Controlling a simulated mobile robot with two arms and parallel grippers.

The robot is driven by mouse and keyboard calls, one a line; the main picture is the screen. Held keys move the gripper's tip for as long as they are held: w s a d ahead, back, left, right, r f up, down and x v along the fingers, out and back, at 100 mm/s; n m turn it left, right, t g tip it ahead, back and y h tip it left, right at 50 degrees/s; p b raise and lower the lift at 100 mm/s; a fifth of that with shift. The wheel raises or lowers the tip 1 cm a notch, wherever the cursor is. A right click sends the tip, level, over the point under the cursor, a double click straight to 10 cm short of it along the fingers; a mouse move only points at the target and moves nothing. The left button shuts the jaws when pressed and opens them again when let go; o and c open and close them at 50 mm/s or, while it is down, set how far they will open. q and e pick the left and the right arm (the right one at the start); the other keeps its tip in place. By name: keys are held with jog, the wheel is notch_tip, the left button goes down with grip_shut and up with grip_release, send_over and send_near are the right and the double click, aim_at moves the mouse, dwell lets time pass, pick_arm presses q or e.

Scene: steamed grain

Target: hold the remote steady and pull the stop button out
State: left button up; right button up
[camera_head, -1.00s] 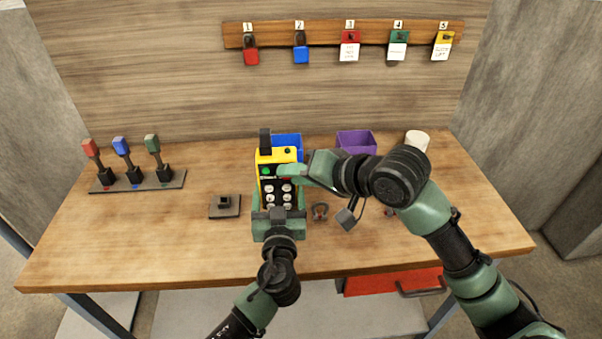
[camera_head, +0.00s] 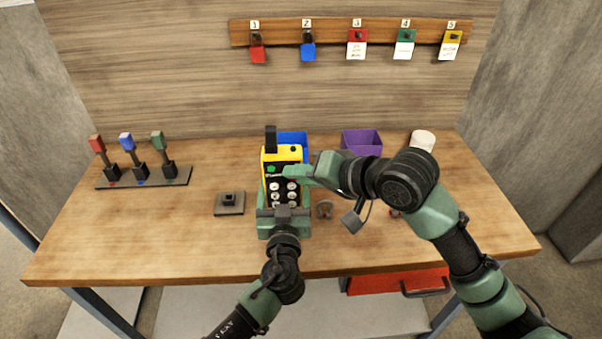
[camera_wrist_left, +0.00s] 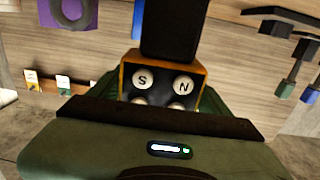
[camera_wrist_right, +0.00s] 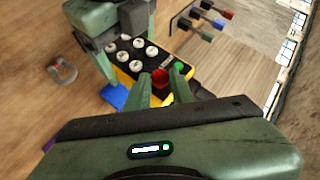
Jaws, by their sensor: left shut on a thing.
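The remote (camera_head: 269,172) is a yellow and black box with white buttons, a green button and a black top piece. It stands upright over the table in the head view. My left gripper (camera_head: 284,213) is shut on its lower end; the left wrist view shows the remote's white S and N buttons (camera_wrist_left: 163,82). The red stop button (camera_wrist_right: 160,77) shows in the right wrist view. My right gripper (camera_wrist_right: 162,82) is open, with one finger on each side of this button. In the head view, the right gripper (camera_head: 294,175) hides the button.
Blue bin (camera_head: 293,141) and purple bin (camera_head: 362,142) stand behind the remote. A lever rack (camera_head: 145,178) is at left, a dark block on a plate (camera_head: 229,203) nearer. Padlocks hang on the numbered board (camera_head: 330,31).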

jog(key=o, duration=0.4)
pick_arm(q)
jog(key=o, duration=2.1)
pick_arm(e)
jog(key=v, duration=1.2)
